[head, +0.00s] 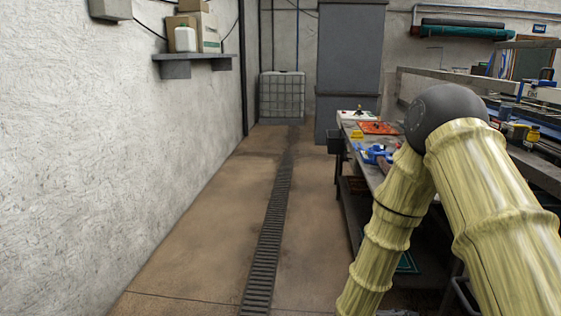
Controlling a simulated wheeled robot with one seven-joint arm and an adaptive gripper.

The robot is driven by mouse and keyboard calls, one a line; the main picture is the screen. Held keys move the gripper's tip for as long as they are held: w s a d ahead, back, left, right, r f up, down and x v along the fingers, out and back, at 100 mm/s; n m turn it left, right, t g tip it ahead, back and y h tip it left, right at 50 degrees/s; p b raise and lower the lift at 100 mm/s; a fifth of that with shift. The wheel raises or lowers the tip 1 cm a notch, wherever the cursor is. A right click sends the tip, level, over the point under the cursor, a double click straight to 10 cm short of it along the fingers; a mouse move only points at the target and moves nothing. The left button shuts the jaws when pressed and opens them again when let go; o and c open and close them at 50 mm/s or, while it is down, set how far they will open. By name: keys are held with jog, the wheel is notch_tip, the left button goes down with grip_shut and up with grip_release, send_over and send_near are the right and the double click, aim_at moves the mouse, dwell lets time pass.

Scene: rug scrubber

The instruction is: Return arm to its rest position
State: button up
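My arm shows in the head view at the lower right, in pale yellow ribbed sleeves with a dark rounded joint at the top. It is bent, with one sleeved link running down to the lower middle and another to the lower right. My gripper is not in view, so its state and anything in it are hidden. The arm covers part of the workbench (357,150) behind it.
Orange (379,128), yellow and blue (376,154) items lie on the bench. A machine with rails (470,92) stands at the right. The floor (205,228) is clear around a drain grate (269,235). A shelf (195,65) juts from the left wall.

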jog(key=s+a+f+n+y, duration=0.2)
jog(key=s+f+n+y, duration=0.3)
jog(key=f, duration=0.3)
jog(key=s+a+f+n+y, duration=0.2)
jog(key=s+a+f+n, duration=0.15)
jog(key=f+n, duration=0.5)
jog(key=s+a+f+n+g+y, duration=0.1)
jog(key=s+f+n+y, duration=0.1)
jog(key=s, duration=0.5)
jog(key=s+a+f+n+g+y, duration=0.1)
jog(key=s+f+n, duration=0.3)
jog(key=s, duration=0.4)
jog(key=s+a+f+n+g+y, duration=0.2)
jog(key=s+a+n+g, duration=0.1)
jog(key=s, duration=0.5)
jog(key=shift+s+f+n+y, duration=0.15)
jog(key=shift+f+n+y, duration=0.2)
jog(key=shift+n, duration=0.5)
